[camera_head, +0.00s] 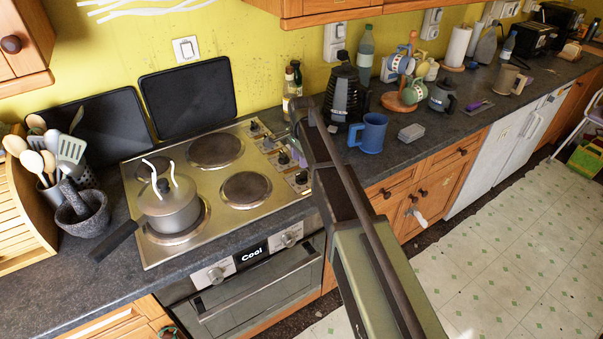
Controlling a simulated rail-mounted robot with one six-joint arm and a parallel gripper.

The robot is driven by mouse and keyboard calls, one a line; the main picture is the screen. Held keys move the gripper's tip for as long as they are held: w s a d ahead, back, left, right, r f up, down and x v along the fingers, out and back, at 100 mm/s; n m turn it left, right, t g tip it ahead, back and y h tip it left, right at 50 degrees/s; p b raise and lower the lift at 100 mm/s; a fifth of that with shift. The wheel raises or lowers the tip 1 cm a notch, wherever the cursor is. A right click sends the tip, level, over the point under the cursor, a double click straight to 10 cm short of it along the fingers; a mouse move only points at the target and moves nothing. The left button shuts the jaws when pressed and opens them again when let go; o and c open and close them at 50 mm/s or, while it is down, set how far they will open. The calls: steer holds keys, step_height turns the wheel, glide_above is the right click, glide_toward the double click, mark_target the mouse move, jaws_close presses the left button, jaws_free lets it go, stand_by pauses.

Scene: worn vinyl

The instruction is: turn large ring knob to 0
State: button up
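The steel hob (195,195) has four plates and a column of small dark knobs along its right side. The far knob (253,125) and the near knob (301,178) show clear of my arm. A middle knob (283,158) sits right beside my gripper. Which knob belongs to the large ring, and the marks they point to, are too small to read. My gripper (290,151) is low over the middle of the knob column, partly hidden behind my arm. I cannot tell whether it touches a knob or whether its fingers are open.
Bottles (289,86), a black kettle-like appliance (345,98) and a blue mug (369,133) stand right of the hob.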

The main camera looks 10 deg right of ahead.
mark_target(302, 173)
steer(key=shift+f+b, duration=2.5)
steer(key=shift+f, duration=0.3)
steer(key=c, duration=0.6)
steer(key=n, duration=0.5)
steer(key=shift+n, duration=0.4)
steer(key=shift+c, duration=0.2)
steer(key=n, duration=0.5)
steer(key=shift+n, duration=0.3)
steer(key=n, duration=1.1)
steer(key=shift+n, duration=0.3)
steer(key=o, duration=0.6)
steer(key=shift+o, duration=0.2)
steer(key=shift+r, duration=0.2)
